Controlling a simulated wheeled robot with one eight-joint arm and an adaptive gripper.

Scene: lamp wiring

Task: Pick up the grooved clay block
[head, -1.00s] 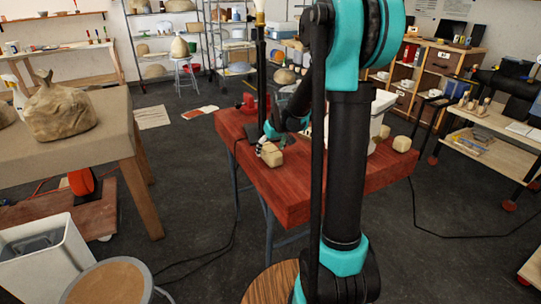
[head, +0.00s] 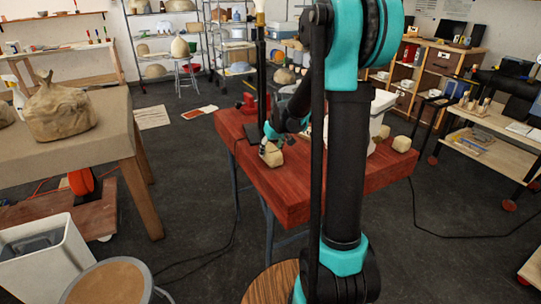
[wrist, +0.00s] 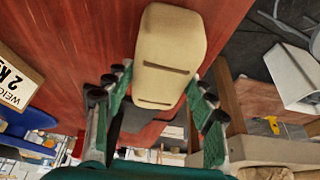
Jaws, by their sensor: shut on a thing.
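The grooved clay block (wrist: 170,50) is pale tan with rounded edges and two dark grooves across its face. In the wrist view it stands between the two fingers of my gripper (wrist: 160,95), which is shut on it. In the head view the block (head: 271,155) is at the left front part of the red wooden table (head: 300,190), with my gripper (head: 268,137) at its top. I cannot tell whether the block touches the table. My arm hides the middle of the table.
Another tan block (head: 401,144) lies on the table's right side, near a white container (head: 382,104). A black lamp pole (head: 261,70) and a red tool (head: 252,102) stand at the back left. A brown table (head: 125,115) with a clay bag (head: 58,110) is at left.

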